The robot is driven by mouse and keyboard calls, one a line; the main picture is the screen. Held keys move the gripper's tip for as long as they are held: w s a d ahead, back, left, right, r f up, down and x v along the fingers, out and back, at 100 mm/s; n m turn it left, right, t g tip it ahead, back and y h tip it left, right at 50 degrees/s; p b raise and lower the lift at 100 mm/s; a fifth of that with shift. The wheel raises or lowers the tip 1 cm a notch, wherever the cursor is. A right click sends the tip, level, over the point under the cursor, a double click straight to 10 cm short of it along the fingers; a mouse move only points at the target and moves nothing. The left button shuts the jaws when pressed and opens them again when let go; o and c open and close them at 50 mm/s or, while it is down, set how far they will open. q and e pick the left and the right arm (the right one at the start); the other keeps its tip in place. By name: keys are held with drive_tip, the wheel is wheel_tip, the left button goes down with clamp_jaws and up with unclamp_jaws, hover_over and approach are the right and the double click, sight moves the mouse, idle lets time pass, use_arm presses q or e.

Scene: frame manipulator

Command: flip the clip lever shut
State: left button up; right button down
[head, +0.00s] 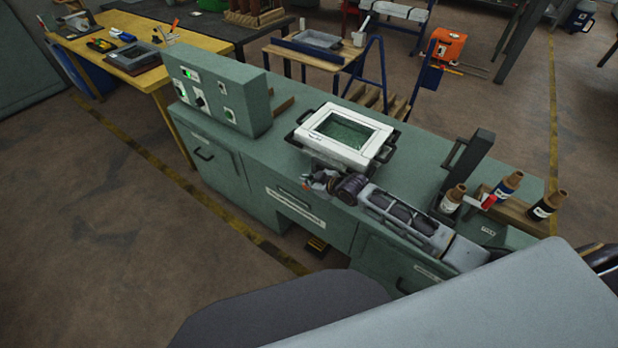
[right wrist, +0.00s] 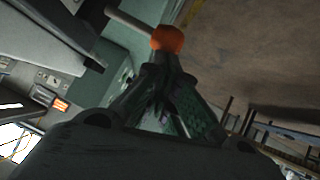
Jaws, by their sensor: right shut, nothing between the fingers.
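The clip lever shows in the right wrist view as a grey rod with an orange knob (right wrist: 168,39) at its end. In the head view a small orange spot, likely this knob (head: 306,187), shows at the front edge of the bench, just left of my right gripper (head: 316,182). In the wrist view my right gripper (right wrist: 163,75) is shut and empty, its fingertips right at the knob; I cannot tell whether they touch it. A white frame (head: 375,153) around a green mesh panel lies on the bench behind the gripper. The lever's base is hidden. My left gripper is not in view.
A green control box (head: 219,90) stands on the bench's left end. The bench top (head: 277,142) is clear between the control box and the frame.

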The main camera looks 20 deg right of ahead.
sight(307, 189)
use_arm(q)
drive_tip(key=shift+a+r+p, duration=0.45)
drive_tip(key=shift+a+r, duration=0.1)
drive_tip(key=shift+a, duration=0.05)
use_arm(e)
drive_tip(key=f, duration=0.3)
drive_tip(key=shift+s+a+f+n, duration=0.2)
drive_tip(key=shift+s+a+n, duration=0.1)
drive_tip(key=shift+a, duration=0.1)
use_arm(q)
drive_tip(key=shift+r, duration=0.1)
